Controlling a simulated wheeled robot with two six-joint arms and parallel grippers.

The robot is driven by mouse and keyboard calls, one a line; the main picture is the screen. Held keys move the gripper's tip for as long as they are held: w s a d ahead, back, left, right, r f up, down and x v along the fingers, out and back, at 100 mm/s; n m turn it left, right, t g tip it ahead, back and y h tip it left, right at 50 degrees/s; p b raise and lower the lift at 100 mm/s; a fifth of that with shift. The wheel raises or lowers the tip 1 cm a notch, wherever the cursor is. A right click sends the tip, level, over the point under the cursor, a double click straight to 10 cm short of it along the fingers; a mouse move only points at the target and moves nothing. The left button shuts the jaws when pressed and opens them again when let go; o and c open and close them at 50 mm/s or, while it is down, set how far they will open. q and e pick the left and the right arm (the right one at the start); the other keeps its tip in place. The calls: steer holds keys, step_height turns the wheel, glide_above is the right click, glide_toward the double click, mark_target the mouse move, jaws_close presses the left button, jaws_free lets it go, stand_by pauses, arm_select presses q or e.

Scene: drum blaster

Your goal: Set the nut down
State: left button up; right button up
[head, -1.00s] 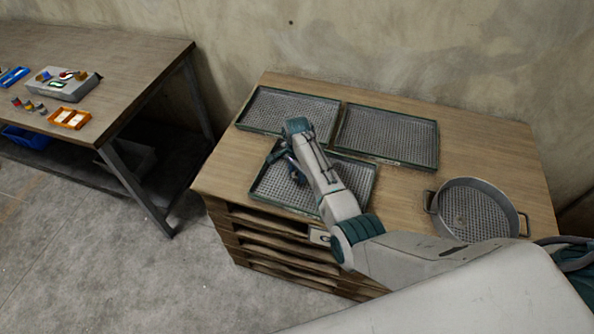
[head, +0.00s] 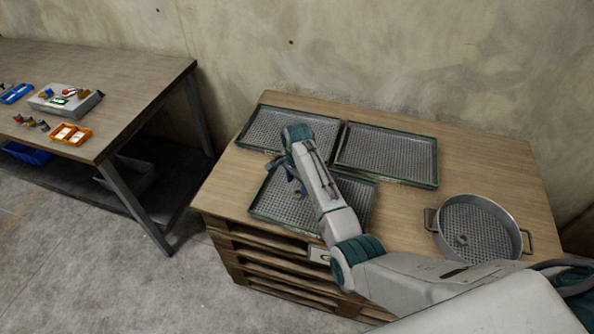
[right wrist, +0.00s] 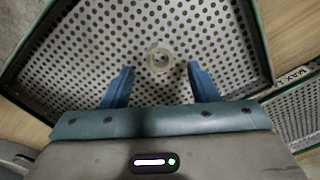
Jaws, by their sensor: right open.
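The nut (right wrist: 159,58), a small pale ring, lies flat on the perforated floor of the near tray (right wrist: 75,50) in the right wrist view. It also shows as a small ring in the head view (head: 298,194), in the near tray on the pallet-stack table. My right gripper (right wrist: 160,82) is open and empty. Its two blue fingers are apart, with the nut beyond the tips and between their lines. In the head view, my right gripper (head: 292,176) is partly hidden by its own wrist. My left gripper is not in view.
Two more perforated trays, back left (head: 262,128) and back right (head: 388,153), lie behind the near one. A round two-handled sieve (head: 485,220) with a small ring inside stands at the right. Another table (head: 130,75) at the left holds a control box (head: 75,103) and small bins.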

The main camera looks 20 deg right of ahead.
mark_target(297, 193)
step_height(297, 193, up, 8)
steer(key=b, duration=0.1)
stand_by(0.4)
